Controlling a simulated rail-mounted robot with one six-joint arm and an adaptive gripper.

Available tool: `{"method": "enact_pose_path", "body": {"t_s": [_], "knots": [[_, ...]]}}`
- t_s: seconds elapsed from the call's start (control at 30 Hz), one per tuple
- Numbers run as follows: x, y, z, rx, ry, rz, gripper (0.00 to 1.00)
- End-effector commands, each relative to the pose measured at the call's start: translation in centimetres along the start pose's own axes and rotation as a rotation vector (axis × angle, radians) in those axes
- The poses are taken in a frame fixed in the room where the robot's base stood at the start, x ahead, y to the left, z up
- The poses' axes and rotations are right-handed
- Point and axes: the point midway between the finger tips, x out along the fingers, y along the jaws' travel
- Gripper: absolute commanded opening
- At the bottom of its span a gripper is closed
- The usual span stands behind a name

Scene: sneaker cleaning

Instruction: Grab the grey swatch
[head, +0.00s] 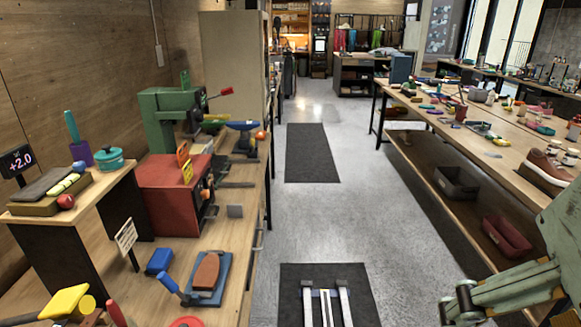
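Pale green parts of my arm enter at the lower right, with dark rounded ends that may belong to my gripper (458,302). They are far from the grey square, across the aisle. Whether the gripper is open or shut does not show.
A red box (175,195) and green machine (170,115) stand on the left bench. A blue board (208,280) with a brown sole-shaped piece lies nearer. The right bench (490,135) holds a brown sneaker (546,170) and many small items.

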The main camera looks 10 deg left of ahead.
Motion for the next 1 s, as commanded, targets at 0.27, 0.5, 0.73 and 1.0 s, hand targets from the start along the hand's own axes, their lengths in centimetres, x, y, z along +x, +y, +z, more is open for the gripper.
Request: {"method": "enact_pose_path", "body": {"t_s": [0.27,0.5,0.73,1.0], "knots": [[0.0,0.0,0.0,0.0,0.0,0.0,0.46],[0.0,0.0,-0.01,0.0,0.0,0.0,0.25],[0.0,0.0,0.0,0.0,0.0,0.0,0.23],[-0.13,-0.15,-0.69,-0.015,-0.003,-0.002,0.23]]}}
